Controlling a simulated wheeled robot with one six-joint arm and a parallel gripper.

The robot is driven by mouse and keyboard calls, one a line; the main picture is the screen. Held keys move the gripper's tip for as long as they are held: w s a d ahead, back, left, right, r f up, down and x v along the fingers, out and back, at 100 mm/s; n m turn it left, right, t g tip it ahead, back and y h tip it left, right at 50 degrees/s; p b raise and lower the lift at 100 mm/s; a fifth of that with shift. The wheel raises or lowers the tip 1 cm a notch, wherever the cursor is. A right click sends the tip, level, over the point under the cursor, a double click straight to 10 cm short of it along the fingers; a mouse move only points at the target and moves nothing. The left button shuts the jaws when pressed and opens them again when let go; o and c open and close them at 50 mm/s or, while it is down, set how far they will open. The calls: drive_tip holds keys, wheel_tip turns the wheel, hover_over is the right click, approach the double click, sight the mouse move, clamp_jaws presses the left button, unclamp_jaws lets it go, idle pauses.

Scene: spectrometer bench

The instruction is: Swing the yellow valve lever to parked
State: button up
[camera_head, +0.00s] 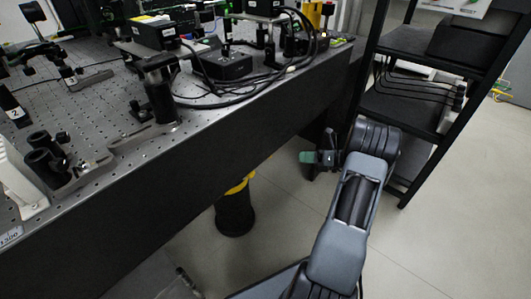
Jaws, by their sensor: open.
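I cannot make out a yellow valve lever for certain. A yellow part (240,184) shows at the top of a dark cylinder (235,212) below the bench's front edge, and its upper end is hidden by the bench. Another yellow piece (314,13) stands at the bench's far end, partly cut off by the top of the picture. My gripper (308,157), small and dark with a green tip, is open beside the bench's front side, apart from both yellow parts. Its fingers are too small to see clearly, and nothing shows in it.
The perforated optical bench (105,100) fills the left side, with mounts, black boxes and cables on it. A black shelf rack (405,105) with cables stands right of the bench's end. The pale floor (440,230) is free at the lower right.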

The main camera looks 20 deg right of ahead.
drive_tip(key=b+x, duration=0.3)
drive_tip(key=x, duration=0.9)
drive_tip(key=shift+a+b, duration=0.3)
drive_tip(key=shift+a, duration=0.1)
clamp_jaws()
